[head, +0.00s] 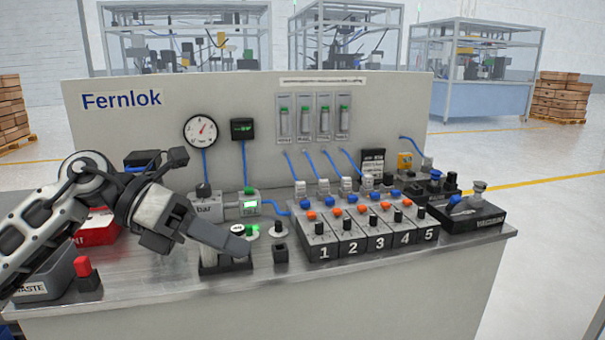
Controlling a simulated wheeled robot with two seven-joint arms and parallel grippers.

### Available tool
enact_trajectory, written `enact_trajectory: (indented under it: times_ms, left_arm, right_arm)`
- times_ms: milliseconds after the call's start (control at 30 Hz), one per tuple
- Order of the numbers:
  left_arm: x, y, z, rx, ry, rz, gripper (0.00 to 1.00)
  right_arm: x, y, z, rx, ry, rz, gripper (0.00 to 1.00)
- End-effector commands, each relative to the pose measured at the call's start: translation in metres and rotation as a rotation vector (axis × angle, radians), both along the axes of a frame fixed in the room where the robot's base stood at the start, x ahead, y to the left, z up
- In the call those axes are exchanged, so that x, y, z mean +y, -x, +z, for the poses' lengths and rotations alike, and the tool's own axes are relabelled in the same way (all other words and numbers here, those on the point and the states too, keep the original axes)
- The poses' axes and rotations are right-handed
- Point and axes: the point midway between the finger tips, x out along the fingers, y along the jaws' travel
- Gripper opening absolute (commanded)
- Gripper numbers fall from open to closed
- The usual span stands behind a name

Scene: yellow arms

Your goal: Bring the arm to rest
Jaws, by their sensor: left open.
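My left arm, white and dark grey, comes in from the left over the front left of the workbench (330,300). My left gripper (240,247) points down and to the right, above a dark block (225,264) on the bench. It is open, and I see nothing held in it. The gripper partly hides the block, so I cannot tell whether they touch. My right gripper is not in view.
Right of the gripper stand a small black socket block (280,254) and numbered stations (350,247) with blue and orange knobs. A red button (83,268), a grey waste bin (48,278) and a red bin (100,233) are at left. The bench's front strip is clear.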

Motion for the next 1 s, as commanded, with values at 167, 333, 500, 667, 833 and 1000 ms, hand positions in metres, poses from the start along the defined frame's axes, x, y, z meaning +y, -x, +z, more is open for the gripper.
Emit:
enact_trajectory:
  times_ms: [167, 333, 500, 667, 833, 1000]
  left_arm:
    - [-0.057, 0.024, 0.001, 0.363, 0.537, 0.08, 0.56]
    - [-0.052, 0.014, -0.01, 0.801, 0.99, 0.343, 0.56]
    - [-0.014, 0.005, -0.08, 1.294, 1.327, 0.757, 0.56]
    - [0.022, 0.042, -0.184, 1.755, 1.495, 1.227, 0.56]
    - [0.037, 0.106, -0.259, 2.084, 1.512, 1.604, 0.56]
    - [0.04, 0.146, -0.289, -2.122, -1.41, -1.694, 0.56]
  right_arm:
    - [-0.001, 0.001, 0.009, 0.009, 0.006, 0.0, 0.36]
    - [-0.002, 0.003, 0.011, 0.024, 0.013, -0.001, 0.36]
    - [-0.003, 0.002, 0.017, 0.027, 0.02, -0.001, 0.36]
    - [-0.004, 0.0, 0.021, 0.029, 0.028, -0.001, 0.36]
    - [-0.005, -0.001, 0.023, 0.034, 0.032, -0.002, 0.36]
    - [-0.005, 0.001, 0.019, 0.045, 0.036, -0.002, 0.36]
